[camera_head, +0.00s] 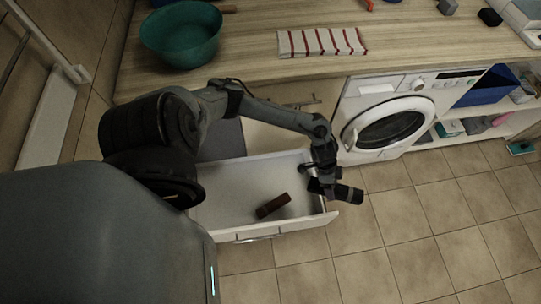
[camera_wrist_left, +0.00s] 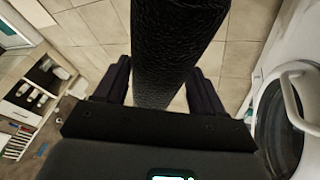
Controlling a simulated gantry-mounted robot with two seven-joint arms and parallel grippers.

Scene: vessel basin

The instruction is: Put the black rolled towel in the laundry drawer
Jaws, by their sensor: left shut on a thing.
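The black rolled towel (camera_head: 348,194) is in my left gripper (camera_head: 323,186), by the right front corner of the open drawer. In the left wrist view the towel (camera_wrist_left: 172,45) runs between the two dark fingers of the gripper (camera_wrist_left: 162,82), which is shut on it. The laundry drawer (camera_head: 232,189) is white and pulled out below the counter. A brown rolled item (camera_head: 272,206) lies inside on its floor. My left arm passes over the drawer and hides part of it. My right gripper is not in view.
The wooden counter (camera_head: 240,60) holds a teal bowl (camera_head: 181,40) and a red-and-white striped cloth (camera_head: 321,42). A white washing machine (camera_head: 390,122) stands right of the drawer. A blue bin (camera_head: 482,88) sits on the shelves further right. The tiled floor in front is clear.

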